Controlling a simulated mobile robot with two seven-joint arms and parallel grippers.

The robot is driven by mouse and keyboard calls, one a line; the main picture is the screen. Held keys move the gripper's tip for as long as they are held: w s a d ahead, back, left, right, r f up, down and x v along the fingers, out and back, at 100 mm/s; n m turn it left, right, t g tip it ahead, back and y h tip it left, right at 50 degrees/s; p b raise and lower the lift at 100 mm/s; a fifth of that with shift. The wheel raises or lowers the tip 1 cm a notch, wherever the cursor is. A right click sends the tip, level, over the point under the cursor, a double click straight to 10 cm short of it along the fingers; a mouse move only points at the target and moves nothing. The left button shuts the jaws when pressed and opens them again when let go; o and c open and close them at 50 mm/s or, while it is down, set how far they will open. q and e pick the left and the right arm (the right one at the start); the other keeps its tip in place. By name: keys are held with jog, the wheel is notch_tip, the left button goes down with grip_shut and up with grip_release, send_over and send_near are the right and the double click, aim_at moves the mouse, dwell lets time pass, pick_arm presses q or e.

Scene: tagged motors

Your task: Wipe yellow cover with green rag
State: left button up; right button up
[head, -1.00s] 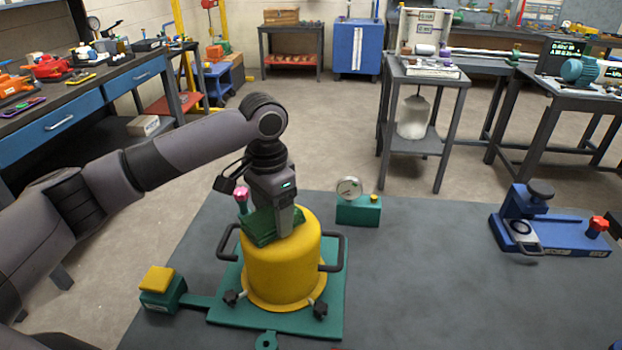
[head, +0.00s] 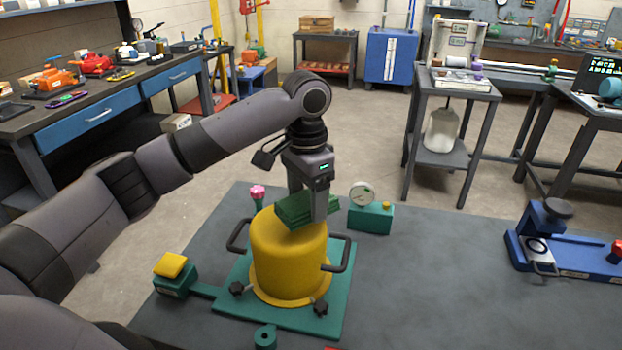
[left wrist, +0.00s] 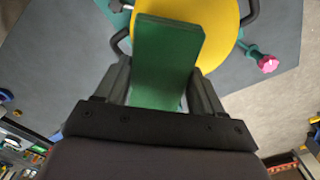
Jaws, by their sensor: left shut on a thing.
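The yellow cover (head: 288,262) is an upright domed cylinder with black side handles, standing on a green base plate (head: 228,300) on the grey table. The green rag (head: 293,212) is a folded block; it also shows in the left wrist view (left wrist: 167,55). My left gripper (head: 308,208) is shut on the rag, with one finger on either side of it. The rag is over the far part of the cover's top. I cannot tell whether it touches the cover. My right gripper is not in view.
A green block with a gauge (head: 371,213) stands just behind and right of the cover. A pink knob (head: 257,192) rises behind it, and a yellow-topped green block (head: 172,269) is at left. A blue fixture (head: 560,255) sits far right. The table between is clear.

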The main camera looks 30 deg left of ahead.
pick_arm(q)
jog(key=shift+r, duration=2)
